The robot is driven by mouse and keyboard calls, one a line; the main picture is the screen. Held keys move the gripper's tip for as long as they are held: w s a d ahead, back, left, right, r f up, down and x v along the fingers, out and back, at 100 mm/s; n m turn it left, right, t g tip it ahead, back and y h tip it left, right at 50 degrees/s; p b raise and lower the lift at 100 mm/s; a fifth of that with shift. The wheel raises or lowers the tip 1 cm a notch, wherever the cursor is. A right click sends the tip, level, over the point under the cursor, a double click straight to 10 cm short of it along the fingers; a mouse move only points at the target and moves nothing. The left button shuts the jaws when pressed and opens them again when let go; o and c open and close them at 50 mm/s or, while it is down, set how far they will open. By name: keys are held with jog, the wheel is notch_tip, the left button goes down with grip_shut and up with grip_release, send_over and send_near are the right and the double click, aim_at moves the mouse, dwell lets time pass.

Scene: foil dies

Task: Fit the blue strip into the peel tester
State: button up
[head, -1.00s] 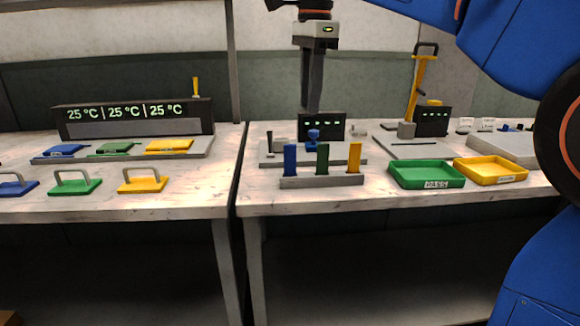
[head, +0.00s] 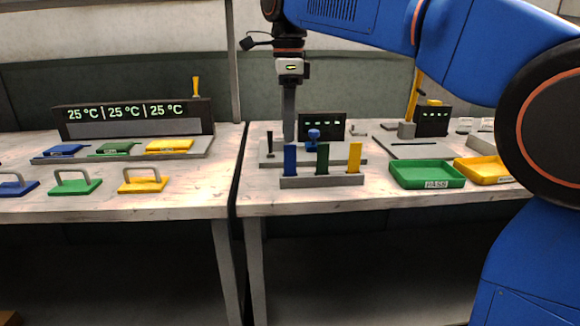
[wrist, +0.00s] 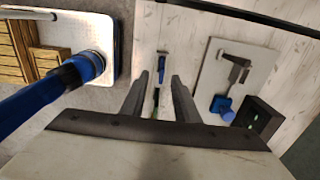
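The blue strip (head: 290,160) stands upright at the left end of a grey rack (head: 322,181), beside a green strip (head: 322,159) and a yellow strip (head: 355,157). My gripper (head: 289,138) points down just above or behind the blue strip. In the wrist view my gripper (wrist: 158,80) is open, with its fingers apart and the blue strip (wrist: 161,66) seen in the gap between them. What looks like the peel tester, a grey base (head: 271,156) with a blue knob (head: 313,134) and a dark display (head: 333,123), stands behind the rack.
A green PASS tray (head: 410,183) and a yellow tray (head: 476,176) lie right of the rack. A device with a yellow lever (head: 414,100) stands behind them. The left table holds a temperature display (head: 135,112) and handled blocks (head: 75,186). A gap separates the tables.

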aim_at(290, 156)
jog(key=shift+w+d+f, duration=0.1)
jog(key=shift+f, duration=1.85)
jog(key=shift+w+d+f, duration=0.1)
jog(key=shift+f, duration=1.85)
grip_shut()
